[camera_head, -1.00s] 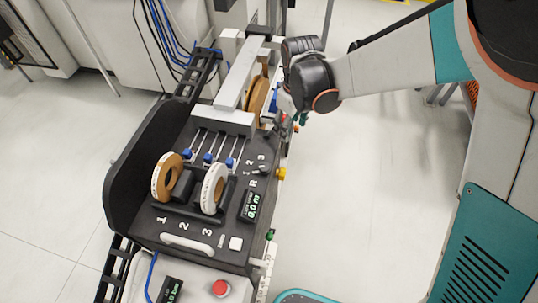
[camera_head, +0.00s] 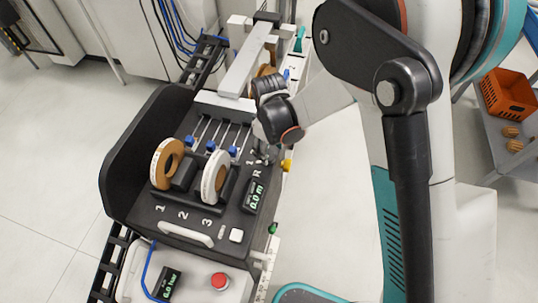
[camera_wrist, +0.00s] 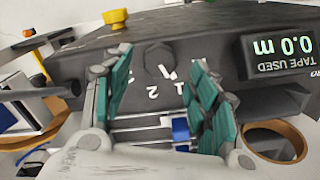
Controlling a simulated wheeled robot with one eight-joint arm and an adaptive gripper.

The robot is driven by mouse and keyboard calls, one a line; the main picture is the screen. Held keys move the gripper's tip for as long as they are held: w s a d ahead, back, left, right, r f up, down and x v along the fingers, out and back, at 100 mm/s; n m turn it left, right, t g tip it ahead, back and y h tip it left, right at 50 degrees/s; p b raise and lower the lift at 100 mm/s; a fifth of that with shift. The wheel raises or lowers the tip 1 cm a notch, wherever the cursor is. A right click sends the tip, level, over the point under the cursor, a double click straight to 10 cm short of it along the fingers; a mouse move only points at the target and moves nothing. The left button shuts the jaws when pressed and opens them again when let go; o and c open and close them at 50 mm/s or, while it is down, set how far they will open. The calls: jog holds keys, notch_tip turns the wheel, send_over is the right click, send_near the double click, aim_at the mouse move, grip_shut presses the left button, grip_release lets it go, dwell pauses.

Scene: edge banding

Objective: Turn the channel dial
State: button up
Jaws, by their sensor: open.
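The channel dial is a dark knob (camera_wrist: 158,62) with a white pointer, on the dark panel in the wrist view. The numbers 1, 2 and 3 are printed around it. My gripper (camera_wrist: 157,66) is open, with a teal-padded finger on either side of the dial in the picture. I see no clear contact, and the remaining gap is hard to judge. In the head view my wrist hangs over the panel's right edge and mostly covers the dial and fingers.
The tape display (camera_head: 256,195) reads 0.0 m beside the dial area. A white tape roll (camera_head: 215,177) and a brown one (camera_head: 166,163) stand to the left. A yellow knob (camera_head: 287,166) sticks out at the panel's right edge.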

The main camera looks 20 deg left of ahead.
jog(key=shift+f, duration=1.65)
jog(key=c, duration=1.1)
jog(key=shift+m+b, duration=0.4)
jog(key=shift+b, duration=0.05)
jog(key=m+b, duration=0.2)
jog(key=m, duration=0.1)
jog(key=shift+m, duration=0.3)
jog(key=m+b, duration=0.1)
jog(key=m, duration=0.3)
jog(key=shift+m, duration=0.3)
jog(key=m+b, duration=0.1)
jog(key=m, duration=0.3)
jog(key=shift+b, duration=0.35)
jog(key=shift+m+b, duration=0.45)
jog(key=shift+m, duration=1.95)
